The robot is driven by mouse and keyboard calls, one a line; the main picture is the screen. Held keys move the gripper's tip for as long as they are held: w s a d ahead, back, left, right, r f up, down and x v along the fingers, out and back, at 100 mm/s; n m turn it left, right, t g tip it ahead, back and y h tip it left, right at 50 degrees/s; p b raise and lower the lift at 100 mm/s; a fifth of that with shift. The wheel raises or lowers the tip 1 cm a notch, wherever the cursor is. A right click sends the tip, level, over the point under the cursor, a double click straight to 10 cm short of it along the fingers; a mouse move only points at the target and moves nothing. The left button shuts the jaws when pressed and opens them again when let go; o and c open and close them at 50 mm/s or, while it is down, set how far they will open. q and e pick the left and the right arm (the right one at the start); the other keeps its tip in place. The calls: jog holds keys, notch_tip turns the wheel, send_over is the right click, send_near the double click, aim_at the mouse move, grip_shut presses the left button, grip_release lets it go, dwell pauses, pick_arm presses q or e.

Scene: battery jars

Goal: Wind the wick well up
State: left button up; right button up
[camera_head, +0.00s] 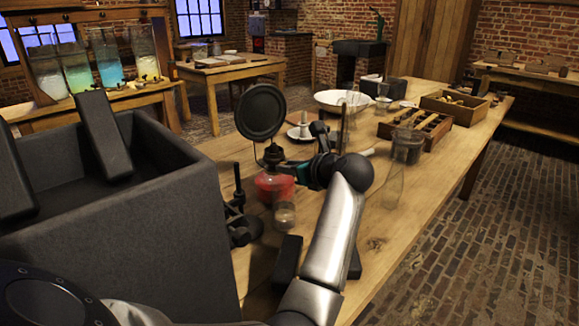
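An oil lamp with a red font (275,187) and a clear glass base stands on the wooden table, left of centre. A dark round disc (260,112) rises just above it.
A large dark bin (180,240) fills the left foreground. A clear glass chimney (393,188) stands right of my arm. Beyond are a white basin (338,99), a slotted wooden rack (440,132) and a wooden tray (478,112). The table's right front (425,205) is clear.

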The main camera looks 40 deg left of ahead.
pick_arm(q)
grip_shut()
dwell(0.3)
pick_arm(e)
notch_tip(320, 180, down, 5)
jog(key=s+d+p, duration=0.2)
jog(key=p, duration=0.1)
pick_arm(q)
jog(key=shift+w+d+f+m+g+y+b, duration=0.2)
jog(key=shift+m+g+y+b, duration=0.8)
jog(key=shift+m, duration=1.75)
jog(key=shift+w+a+f+m+g+y+b, duration=0.25)
jog(key=shift+m+g+y+b, duration=0.75)
jog(key=shift+m, duration=1.8)
jog(key=shift+w+d+f+m+g+y+b, duration=0.2)
jog(key=shift+m+g+y+b, duration=0.8)
jog(key=shift+m, duration=1.75)
pick_arm(e)
jog(key=w+a+r, duration=0.1)
jog(key=w+r, duration=0.1)
jog(key=r, duration=0.3)
jog(key=w+a+r+t, duration=0.1)
jog(key=w+r, duration=0.2)
jog(key=r, duration=0.2)
jog(key=shift+a, duration=0.25)
pick_arm(q)
jog(key=shift+s+f, duration=0.1)
pick_arm(e)
jog(key=shift+r, duration=0.2)
